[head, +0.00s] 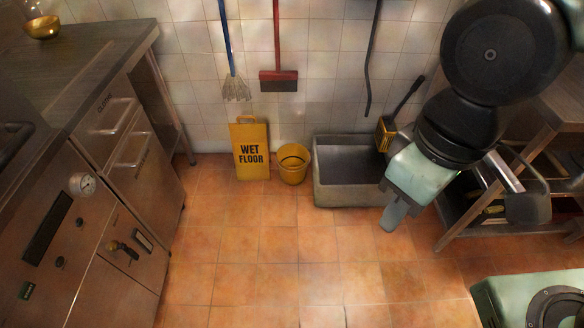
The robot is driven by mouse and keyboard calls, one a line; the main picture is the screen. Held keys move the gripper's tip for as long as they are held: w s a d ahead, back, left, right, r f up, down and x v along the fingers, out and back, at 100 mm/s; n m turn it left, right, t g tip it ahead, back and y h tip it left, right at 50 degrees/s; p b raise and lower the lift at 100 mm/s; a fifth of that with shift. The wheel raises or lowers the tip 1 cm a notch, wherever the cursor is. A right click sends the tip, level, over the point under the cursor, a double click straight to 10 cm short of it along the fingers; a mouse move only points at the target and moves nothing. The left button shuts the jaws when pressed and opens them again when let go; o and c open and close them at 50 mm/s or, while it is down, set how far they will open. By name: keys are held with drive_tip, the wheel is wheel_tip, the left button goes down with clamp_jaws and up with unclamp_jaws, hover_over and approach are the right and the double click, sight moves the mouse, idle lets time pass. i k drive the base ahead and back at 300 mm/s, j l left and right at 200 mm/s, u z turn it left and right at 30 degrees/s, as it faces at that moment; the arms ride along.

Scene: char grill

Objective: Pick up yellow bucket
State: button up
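The yellow bucket (292,164) stands upright on the tiled floor near the back wall. It sits between the yellow wet floor sign (250,150) on its left and a grey basin on its right. My gripper (393,218) is at the right, above the floor and in front of the basin, apart from the bucket. It is seen from above with its fingers pointing down, and I cannot tell whether they are apart. Nothing hides the bucket.
The grey basin (330,195) stands right of the bucket, with a yellow brush (386,132) at its far right corner. A steel counter with drawers (130,155) lines the left. A red broom (278,80) and a blue mop (235,88) hang behind. The middle floor is clear.

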sight(293, 161)
drive_tip(key=i+j+u, duration=0.15)
drive_tip(key=i, duration=0.25)
drive_tip(key=i+j+u, duration=0.1)
drive_tip(key=i+j, duration=0.25)
drive_tip(key=i+j+u, duration=0.15)
drive_tip(key=i, duration=0.35)
drive_tip(key=i+j+u, duration=0.15)
drive_tip(key=i, duration=0.25)
